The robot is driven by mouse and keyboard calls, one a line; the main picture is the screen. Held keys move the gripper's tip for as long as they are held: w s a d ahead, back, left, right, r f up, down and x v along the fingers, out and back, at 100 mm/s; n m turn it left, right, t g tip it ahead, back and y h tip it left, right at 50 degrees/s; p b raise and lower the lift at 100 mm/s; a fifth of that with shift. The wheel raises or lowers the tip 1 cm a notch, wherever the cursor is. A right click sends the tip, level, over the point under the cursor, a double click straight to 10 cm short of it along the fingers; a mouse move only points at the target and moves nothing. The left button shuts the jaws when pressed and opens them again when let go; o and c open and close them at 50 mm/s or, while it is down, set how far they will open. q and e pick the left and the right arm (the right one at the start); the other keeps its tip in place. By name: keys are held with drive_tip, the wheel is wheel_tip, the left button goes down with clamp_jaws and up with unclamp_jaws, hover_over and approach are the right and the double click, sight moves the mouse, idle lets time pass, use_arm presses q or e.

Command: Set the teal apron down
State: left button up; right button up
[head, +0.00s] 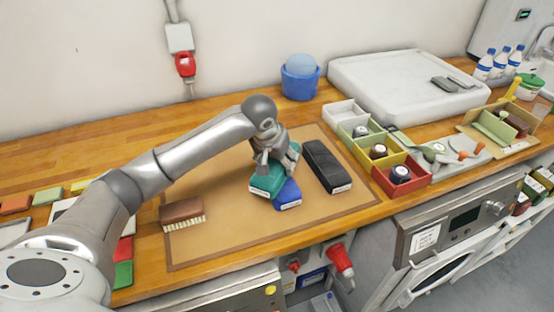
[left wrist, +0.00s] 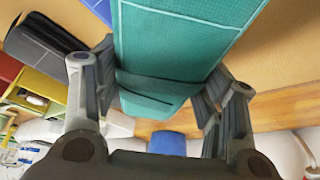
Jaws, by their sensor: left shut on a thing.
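The teal apron (head: 265,181) is a folded, flat bundle over the middle of the brown mat (head: 225,243). My left gripper (head: 273,160) is shut on it from above, with a finger on each side, as the left wrist view shows with the apron (left wrist: 165,45) between the fingers (left wrist: 160,85). A blue folded bundle (head: 288,196) lies close by on the mat, partly hidden by the apron. I cannot tell whether the apron touches it or the mat. A black folded bundle (head: 327,167) lies to the right. My right gripper is not in view.
Open bins (head: 387,181) with small round items stand along the mat's right edge. A blue bucket (head: 300,84) and a white tray (head: 372,96) stand behind.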

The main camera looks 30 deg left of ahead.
use_arm(q)
drive_tip(key=shift+f, duration=0.15)
drive_tip(key=o, duration=1.2)
drive_tip(key=shift+c, duration=0.2)
drive_tip(key=shift+r, duration=0.45)
drive_tip(key=b+v, duration=0.2)
drive_tip(key=v, duration=0.9)
drive_tip(key=shift+s+r, duration=0.15)
drive_tip(key=shift+r, duration=0.1)
